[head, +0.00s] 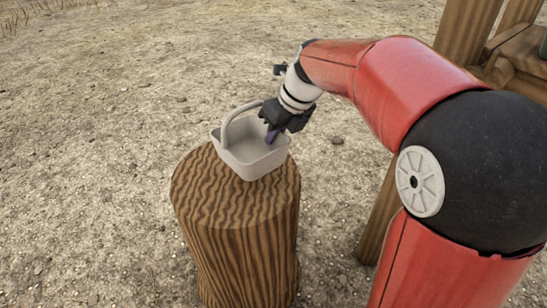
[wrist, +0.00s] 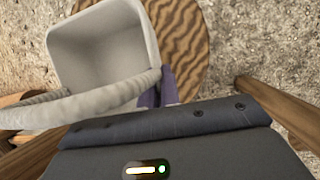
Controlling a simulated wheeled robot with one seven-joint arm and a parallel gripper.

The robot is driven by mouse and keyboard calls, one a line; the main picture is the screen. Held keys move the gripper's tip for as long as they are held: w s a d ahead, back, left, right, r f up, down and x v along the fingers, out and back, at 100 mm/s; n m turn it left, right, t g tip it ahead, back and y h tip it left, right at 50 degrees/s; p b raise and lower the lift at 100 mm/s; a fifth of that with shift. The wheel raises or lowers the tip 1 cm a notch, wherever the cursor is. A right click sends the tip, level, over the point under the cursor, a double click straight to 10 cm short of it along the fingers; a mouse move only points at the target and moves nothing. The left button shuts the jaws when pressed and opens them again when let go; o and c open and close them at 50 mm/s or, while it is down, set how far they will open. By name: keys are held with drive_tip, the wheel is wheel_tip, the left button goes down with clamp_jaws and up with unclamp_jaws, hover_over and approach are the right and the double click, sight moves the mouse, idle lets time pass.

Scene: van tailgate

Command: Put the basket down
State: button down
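A pale grey basket (head: 256,167) with a raised arched handle is upright over the top of a wooden stump (head: 205,207). It looks to rest there, though a small gap under it cannot be ruled out. The wrist view shows the basket (wrist: 98,55) from above, empty inside, with its thick handle crossing the lower left. My gripper (head: 271,136) points down at the basket's far right side, close to one end of the handle. Its purple fingers (wrist: 160,92) show beside that handle end, partly hidden. I cannot tell whether they grip it.
The stump's top is bare in front of and left of the basket; its grain also shows in the wrist view (wrist: 185,40). Wooden posts and beams (head: 465,30) stand at the right, behind my arm. Open gravelly ground (head: 90,120) lies around the stump.

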drive_tip(key=shift+f+b, duration=0.6)
drive_tip(key=shift+f, duration=2.1)
drive_tip(key=shift+f, duration=0.15)
drive_tip(key=c, duration=1.6)
unclamp_jaws()
drive_tip(key=p+v, duration=0.3)
drive_tip(key=v, duration=0.9)
drive_tip(key=s+d+f+n+t+h, duration=0.1)
drive_tip(key=s+d+f+n, duration=0.1)
drive_tip(key=s+n, duration=0.5)
drive_tip(key=s+d+f+n+t+h, duration=0.1)
drive_tip(key=s+d+f+n, duration=0.1)
drive_tip(key=s+n, duration=0.5)
drive_tip(key=s+d+f+n+h, duration=0.1)
drive_tip(key=s+n, duration=0.6)
drive_tip(key=n, duration=0.8)
drive_tip(key=shift+d+f+n+t+h, duration=0.3)
drive_tip(key=shift+d+f+t+h, duration=0.1)
drive_tip(key=shift+d+f, duration=0.2)
